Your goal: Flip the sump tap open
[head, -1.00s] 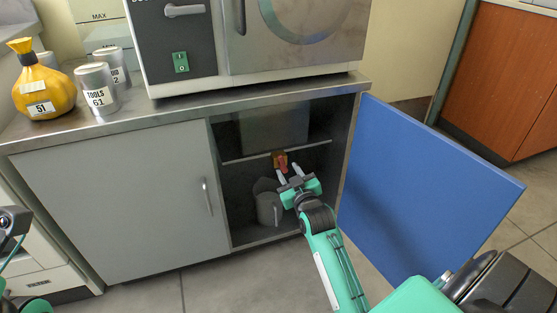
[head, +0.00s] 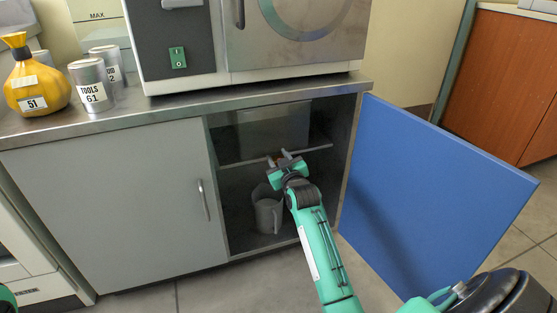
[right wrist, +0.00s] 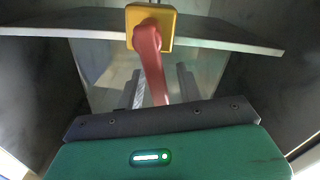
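The sump tap is a red lever (right wrist: 151,62) on a yellow square mount (right wrist: 164,12) at the shelf edge inside the cupboard. In the right wrist view the lever points down and slightly right, towards my gripper. My right gripper (head: 286,155) is inside the open cupboard at the tap, which it mostly hides in the head view. In the right wrist view its two fingers (right wrist: 160,90) stand apart, one on each side of the lever, with a gap visible to the right finger. Contact on the left side is unclear. My left gripper is out of view.
A grey jug (head: 268,214) stands on the cupboard floor below the tap. The shelf (head: 236,162) crosses behind my gripper. The blue door (head: 430,190) stands open at the right, and the grey door (head: 110,205) is shut. An incubator (head: 250,45) sits on the counter.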

